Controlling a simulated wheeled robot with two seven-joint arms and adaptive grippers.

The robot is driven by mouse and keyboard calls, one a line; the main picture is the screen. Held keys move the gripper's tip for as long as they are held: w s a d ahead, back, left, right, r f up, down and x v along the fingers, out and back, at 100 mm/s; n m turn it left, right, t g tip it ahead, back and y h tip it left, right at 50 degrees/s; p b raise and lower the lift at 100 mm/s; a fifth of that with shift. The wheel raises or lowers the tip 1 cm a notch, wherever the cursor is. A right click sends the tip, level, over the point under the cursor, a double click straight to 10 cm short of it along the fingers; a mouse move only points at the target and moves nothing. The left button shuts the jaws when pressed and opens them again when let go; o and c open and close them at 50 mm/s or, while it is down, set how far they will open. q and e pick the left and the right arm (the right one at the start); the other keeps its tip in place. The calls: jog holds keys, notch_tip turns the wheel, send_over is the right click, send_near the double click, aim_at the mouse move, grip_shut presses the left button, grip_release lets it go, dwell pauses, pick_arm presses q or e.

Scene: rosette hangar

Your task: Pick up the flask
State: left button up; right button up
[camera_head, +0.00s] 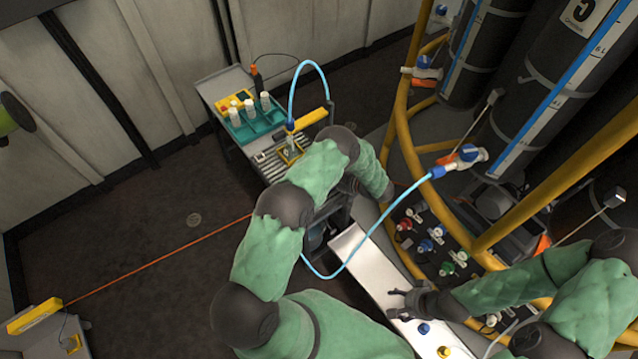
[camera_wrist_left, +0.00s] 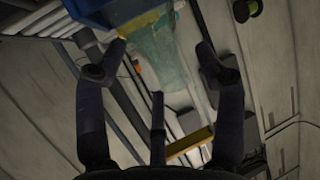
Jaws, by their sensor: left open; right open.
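The flask (camera_head: 291,141) looks like a small clear vessel with a blue top, upright in a yellow holder (camera_head: 283,156) on the grey cart; a light-blue hose rises from its top. In the left wrist view a large translucent bluish body, seemingly the flask (camera_wrist_left: 165,62), shows beyond and between the fingers of my left gripper (camera_wrist_left: 161,48). That gripper is open, with no contact visible. In the head view my left arm hides it. My right gripper (camera_head: 405,304) is open and empty above the pale bench, far from the flask.
The cart (camera_head: 215,88) carries a teal rack (camera_head: 256,125) with white-capped bottles and a yellow bar (camera_head: 314,117). The light-blue hose (camera_head: 375,232) loops past my left arm. Yellow rails (camera_head: 397,135) and dark cylinders stand right. An orange line (camera_head: 160,256) crosses open floor at left.

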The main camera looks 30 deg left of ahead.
pick_arm(q)
grip_shut()
jog(key=shift+r, duration=0.1)
dwell(0.4)
jog(key=shift+r, duration=0.25)
jog(key=r, duration=0.1)
jog(key=r+p, duration=0.1)
jog(key=r, duration=0.1)
jog(key=shift+s+d+r, duration=0.1)
jog(key=shift+s+r, duration=0.05)
jog(key=shift+s, duration=0.15)
jog(key=s+d+r+p, duration=0.3)
jog(key=s+r+p, duration=0.6)
jog(key=s+r, duration=0.4)
jog(key=shift+r, duration=0.55)
jog(key=shift+r, duration=0.1)
